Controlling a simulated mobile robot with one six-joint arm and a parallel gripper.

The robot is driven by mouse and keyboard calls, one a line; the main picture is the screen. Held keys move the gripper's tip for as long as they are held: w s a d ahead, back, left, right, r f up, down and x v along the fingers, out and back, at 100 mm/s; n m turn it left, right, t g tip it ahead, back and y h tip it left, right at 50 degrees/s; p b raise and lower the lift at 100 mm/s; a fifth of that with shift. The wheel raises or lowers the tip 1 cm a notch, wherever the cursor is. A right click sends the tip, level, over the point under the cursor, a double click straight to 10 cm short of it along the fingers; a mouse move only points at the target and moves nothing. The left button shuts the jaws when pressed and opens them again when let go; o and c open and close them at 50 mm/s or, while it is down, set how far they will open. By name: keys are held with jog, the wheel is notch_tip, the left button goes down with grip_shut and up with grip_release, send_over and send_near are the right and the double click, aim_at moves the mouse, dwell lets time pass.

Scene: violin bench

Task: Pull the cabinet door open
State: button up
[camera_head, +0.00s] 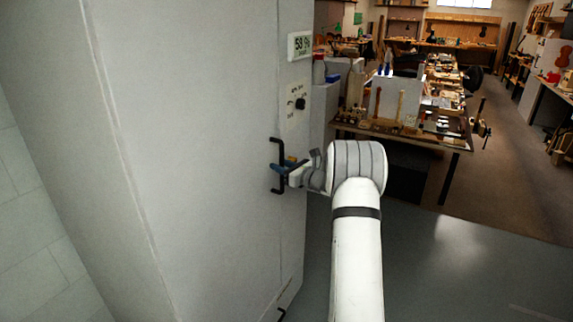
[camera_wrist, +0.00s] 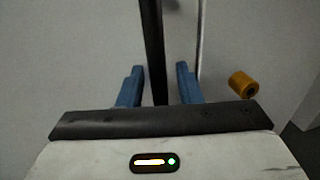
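The tall light grey cabinet door (camera_head: 200,150) fills the left of the head view and looks flush with its frame. A black upright bar handle (camera_head: 275,146) stands on it near the right edge. The handle also shows in the wrist view (camera_wrist: 152,40), running down between my fingers. My gripper (camera_head: 287,168) is at the handle, its blue fingers (camera_wrist: 160,78) on either side of the bar. The fingers are open, with a visible gap on each side of the bar. The lower part of the bar is hidden behind the gripper body in the wrist view.
A display panel (camera_head: 301,45) and a plate with a black knob (camera_head: 298,100) sit above the handle. A brass-coloured cylinder (camera_wrist: 242,84) sticks out right of the fingers. A cluttered workbench (camera_head: 400,132) stands behind to the right. Grey floor (camera_head: 450,260) at right is clear.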

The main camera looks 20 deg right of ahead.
jog(key=shift+c, duration=0.3)
grip_shut()
